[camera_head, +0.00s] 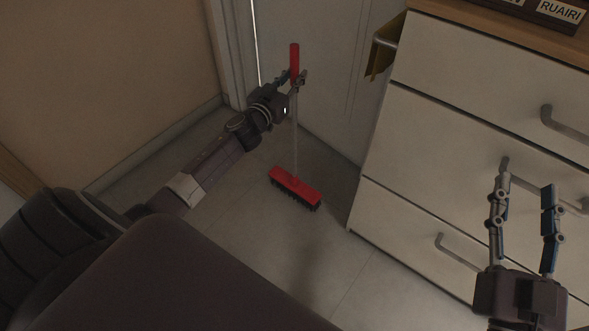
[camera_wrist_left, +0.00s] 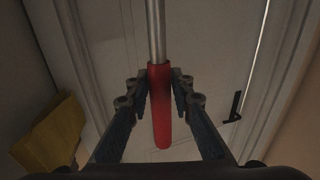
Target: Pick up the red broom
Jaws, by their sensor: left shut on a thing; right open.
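The red broom has a red grip (camera_head: 294,60), a thin grey pole and a red head (camera_head: 295,187) with dark bristles. It stands nearly upright in the head view, with its head at floor level by the door and the drawers. My left gripper (camera_head: 297,78) is shut on the red grip near the top of the pole. In the left wrist view the red grip (camera_wrist_left: 160,105) sits between my left gripper's fingers (camera_wrist_left: 160,88). My right gripper (camera_head: 525,180) is open and empty in front of the drawers.
A white chest of drawers (camera_head: 440,115) with grey handles fills the right side. A white door (camera_head: 330,80) stands behind the broom. A yellowish cloth (camera_head: 383,48) hangs at the chest's side, and a beige wall (camera_head: 100,80) is on the left. Grey floor (camera_head: 330,265) is clear in front.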

